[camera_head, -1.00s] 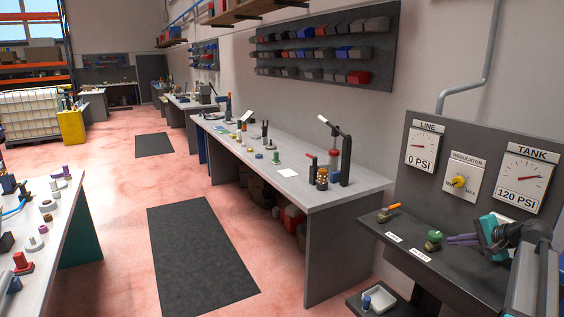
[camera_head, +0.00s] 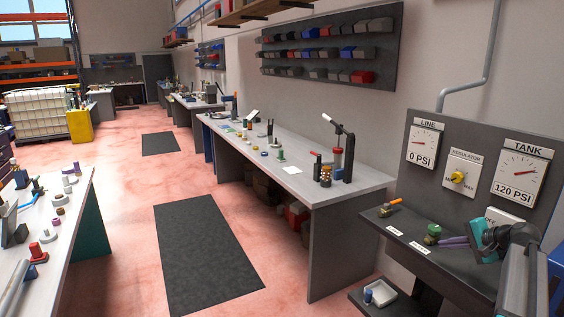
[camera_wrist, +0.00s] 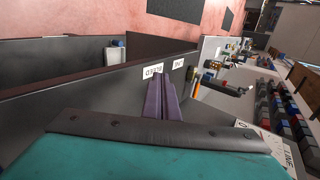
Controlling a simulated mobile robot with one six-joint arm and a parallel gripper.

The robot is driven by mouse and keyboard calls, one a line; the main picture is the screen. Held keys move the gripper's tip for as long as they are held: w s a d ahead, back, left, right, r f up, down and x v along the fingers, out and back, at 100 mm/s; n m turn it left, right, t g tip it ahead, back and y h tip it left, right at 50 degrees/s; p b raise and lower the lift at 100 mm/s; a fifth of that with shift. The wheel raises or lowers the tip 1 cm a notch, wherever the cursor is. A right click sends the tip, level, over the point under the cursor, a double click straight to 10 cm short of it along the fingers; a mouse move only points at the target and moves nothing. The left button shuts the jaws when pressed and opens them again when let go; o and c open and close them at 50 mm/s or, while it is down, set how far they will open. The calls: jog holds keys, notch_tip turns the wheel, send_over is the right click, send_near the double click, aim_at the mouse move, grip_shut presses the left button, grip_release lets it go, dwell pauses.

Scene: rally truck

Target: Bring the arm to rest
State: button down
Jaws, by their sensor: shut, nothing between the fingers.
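My gripper (camera_head: 446,241) is at the lower right of the head view, with a teal body and purple fingers. The fingers are shut together with nothing between them. They point left, close to a valve with a green knob (camera_head: 433,232) on the dark shelf; I cannot tell whether they touch it. In the wrist view the shut purple fingers (camera_wrist: 157,84) extend over the shelf towards small white labels. My forearm hides part of the shelf's right end.
A panel with a LINE gauge (camera_head: 423,145) at 0 PSI, a regulator (camera_head: 460,175) and a TANK gauge (camera_head: 521,180) at 120 PSI stands behind the shelf. An orange-handled valve (camera_head: 389,207) and a white tray (camera_head: 382,294) are nearby. The floor left of the shelf is clear.

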jog(key=s+a+f+n+g+y+b, duration=0.1)
jog(key=a+f+g, duration=0.2)
jog(key=a+f, duration=1.05)
jog(key=s+a+f+n+g+y, duration=0.1)
jog(key=s+a+f+g+y, duration=0.1)
jog(key=a+f, duration=1.15)
jog(key=s+a+f+n+g, duration=0.2)
jog(key=s+a+f+g, duration=0.1)
jog(key=s+a+f, duration=0.65)
jog(key=s+a+f+n+g+h+b, duration=0.15)
jog(key=s+a+f, duration=0.25)
jog(key=s+f, duration=0.4)
jog(key=s+a+f+n+g+h, duration=0.1)
jog(key=s+a+f+n+g, duration=0.15)
jog(key=s+f, duration=0.6)
jog(key=s+d+f+n+g+h, duration=0.1)
jog(key=s+d+n+h, duration=0.1)
jog(key=s, duration=0.7)
jog(key=s+d+n+g+h, duration=0.2)
jog(key=s+n+h, duration=0.1)
jog(key=s, duration=0.6)
jog(key=shift+s+d+f, duration=0.15)
jog(key=shift+d+f, duration=0.2)
jog(key=shift+d, duration=0.05)
